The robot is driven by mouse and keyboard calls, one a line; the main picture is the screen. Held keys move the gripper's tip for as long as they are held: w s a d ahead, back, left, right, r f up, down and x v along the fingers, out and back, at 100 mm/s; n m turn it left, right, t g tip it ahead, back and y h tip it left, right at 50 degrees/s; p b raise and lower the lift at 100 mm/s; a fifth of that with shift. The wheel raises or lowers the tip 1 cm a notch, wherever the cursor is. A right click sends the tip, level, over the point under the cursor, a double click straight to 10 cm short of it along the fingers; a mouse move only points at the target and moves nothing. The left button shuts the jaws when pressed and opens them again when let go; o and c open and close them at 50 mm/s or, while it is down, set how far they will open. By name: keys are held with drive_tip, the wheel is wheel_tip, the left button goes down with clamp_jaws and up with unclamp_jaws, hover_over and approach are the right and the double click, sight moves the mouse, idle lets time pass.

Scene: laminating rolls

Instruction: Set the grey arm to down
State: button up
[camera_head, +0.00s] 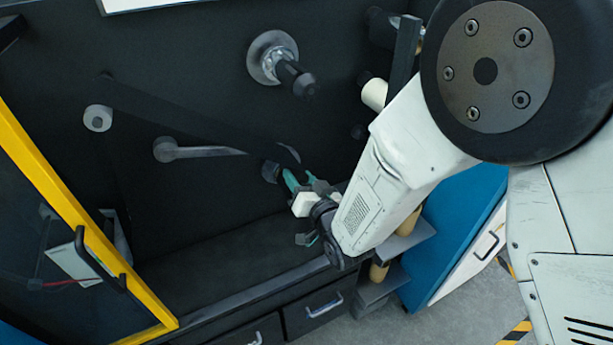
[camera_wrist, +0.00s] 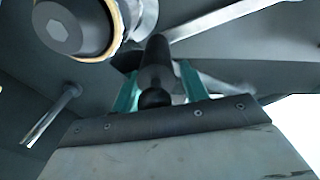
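The grey arm (camera_head: 210,152) is a lever on the dark machine face in the head view. It runs nearly level from a round pivot at its left end, and a black band hides part of its right side. A dark knob (camera_head: 270,172) sits near its right end. My gripper (camera_head: 287,179) has its teal fingertips right by this knob. In the wrist view a dark rounded handle (camera_wrist: 155,75) stands between the two teal fingers of my gripper (camera_wrist: 160,92), with what looks like a gap on each side. A grey bar (camera_wrist: 215,20) runs to the upper right there.
A flanged spindle (camera_head: 290,75) juts out above my gripper, and a pale roller (camera_head: 98,118) is at the left. A yellow-framed door (camera_head: 60,190) stands open at the left. Drawers (camera_head: 318,308) lie below a dark ledge (camera_head: 200,265).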

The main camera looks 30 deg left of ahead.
drive_tip(key=v, duration=0.7)
drive_tip(key=shift+s+d, duration=0.15)
drive_tip(key=shift+d, duration=0.2)
drive_tip(key=shift+d, duration=0.1)
idle(0.3)
